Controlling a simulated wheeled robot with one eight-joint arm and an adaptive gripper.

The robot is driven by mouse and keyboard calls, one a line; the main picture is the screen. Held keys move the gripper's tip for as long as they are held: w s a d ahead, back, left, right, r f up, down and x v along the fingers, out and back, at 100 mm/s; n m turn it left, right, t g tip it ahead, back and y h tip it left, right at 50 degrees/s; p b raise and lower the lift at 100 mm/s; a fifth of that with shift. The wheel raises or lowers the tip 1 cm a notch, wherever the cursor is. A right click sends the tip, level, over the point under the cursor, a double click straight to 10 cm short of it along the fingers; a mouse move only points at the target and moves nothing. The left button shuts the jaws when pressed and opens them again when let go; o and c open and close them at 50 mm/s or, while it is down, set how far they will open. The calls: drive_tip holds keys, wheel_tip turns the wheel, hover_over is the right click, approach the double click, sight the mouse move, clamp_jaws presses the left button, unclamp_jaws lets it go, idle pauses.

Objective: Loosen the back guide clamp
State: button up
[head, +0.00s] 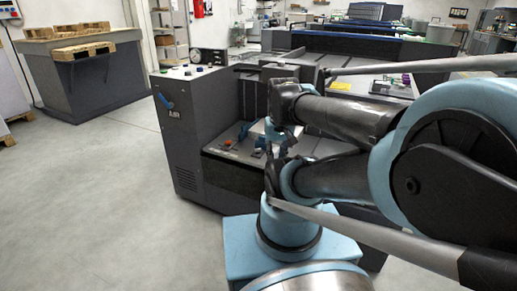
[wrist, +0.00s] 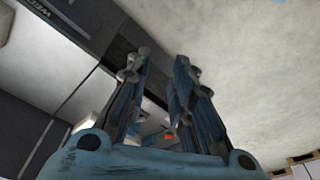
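The dark grey machine (head: 190,150) stands in front of me with a recessed bed (head: 215,155). Small blue parts (head: 244,131) that look like clamps or levers stand on the bed, with an orange piece (head: 228,142) near them. I cannot tell which of them is the back guide clamp; my arm hides much of the bed. My gripper (wrist: 160,62) shows in the wrist view with its two blue and dark fingers apart and nothing seen held between them. A small orange spot (wrist: 167,137) shows low between the fingers. In the head view the fingertips cannot be made out clearly.
A blue handle (head: 164,101) sits on the machine's left cabinet, and a round gauge (head: 195,56) and buttons are on its top. A grey bench with wooden pallets (head: 84,50) stands at the back left. The floor (head: 100,200) on the left is clear.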

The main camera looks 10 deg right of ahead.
drive_tip(key=w+r+m, duration=0.4)
drive_tip(key=w+r, duration=0.2)
drive_tip(key=w, duration=0.5)
drive_tip(key=m+g, duration=0.2)
drive_tip(key=m, duration=1)
hover_over(258, 151)
drive_tip(key=w, duration=0.1)
wheel_tip(258, 151, down, 12)
drive_tip(key=f, duration=1.6)
drive_tip(key=shift+d, duration=0.4)
clamp_jaws()
